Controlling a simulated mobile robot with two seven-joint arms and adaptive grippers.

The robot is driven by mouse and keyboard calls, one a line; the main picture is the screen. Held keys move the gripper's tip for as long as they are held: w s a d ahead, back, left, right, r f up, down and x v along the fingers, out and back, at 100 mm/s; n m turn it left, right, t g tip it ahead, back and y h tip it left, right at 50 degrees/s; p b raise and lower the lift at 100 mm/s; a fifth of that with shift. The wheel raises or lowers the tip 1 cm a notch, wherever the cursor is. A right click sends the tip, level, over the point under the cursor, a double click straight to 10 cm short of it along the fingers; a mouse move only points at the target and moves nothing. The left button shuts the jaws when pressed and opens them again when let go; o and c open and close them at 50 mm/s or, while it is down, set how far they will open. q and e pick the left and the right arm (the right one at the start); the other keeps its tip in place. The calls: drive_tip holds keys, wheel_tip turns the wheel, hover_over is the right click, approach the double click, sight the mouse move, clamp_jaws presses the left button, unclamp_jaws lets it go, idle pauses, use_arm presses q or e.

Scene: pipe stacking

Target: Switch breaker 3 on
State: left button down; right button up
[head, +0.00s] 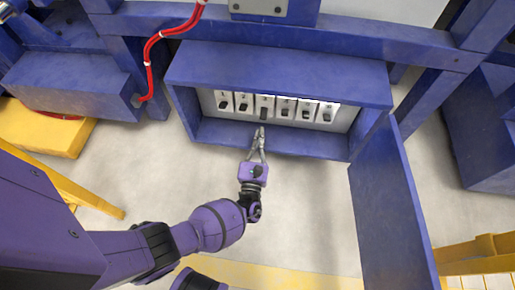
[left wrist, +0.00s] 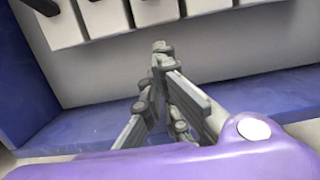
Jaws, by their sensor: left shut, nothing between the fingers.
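A row of several white breakers with dark levers sits inside an open blue box. The third from the left, breaker 3 (head: 264,101), has a dark lever (head: 263,113) that reaches low on its plate. My left gripper (head: 261,129) is shut and empty, with its tips just below that lever at the box's front opening. In the left wrist view the shut fingers (left wrist: 160,48) point toward the panel, below the white breaker plates (left wrist: 100,17). The levers are mostly cut off there. I cannot tell whether the tips touch anything. My right gripper is out of view.
The blue box (head: 280,67) has a top, side walls and a bottom ledge around the breakers. Its open door (head: 388,205) stands to the right. A red cable (head: 150,55) hangs at the upper left.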

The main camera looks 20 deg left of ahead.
sight(264, 113)
use_arm(q)
drive_tip(key=shift+b+x, duration=0.3)
drive_tip(key=shift+x, duration=0.9)
drive_tip(key=shift+r, duration=0.15)
drive_tip(key=shift+s+r, duration=0.2)
drive_tip(key=shift+r, duration=0.25)
drive_tip(key=shift+s+r, duration=0.2)
drive_tip(key=shift+r, duration=0.2)
drive_tip(key=shift+s+d+r, duration=0.1)
drive_tip(key=shift+s+r, duration=0.05)
drive_tip(key=shift+r, duration=0.25)
drive_tip(key=shift+s+d+r, duration=0.1)
drive_tip(key=shift+s+r, duration=0.1)
drive_tip(key=shift+r, duration=0.2)
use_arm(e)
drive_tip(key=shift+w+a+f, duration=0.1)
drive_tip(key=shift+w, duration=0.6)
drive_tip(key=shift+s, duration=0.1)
use_arm(q)
drive_tip(key=shift+s+r+g+p, duration=0.15)
drive_tip(key=shift+g+p, duration=0.35)
drive_tip(key=shift+p, duration=0.35)
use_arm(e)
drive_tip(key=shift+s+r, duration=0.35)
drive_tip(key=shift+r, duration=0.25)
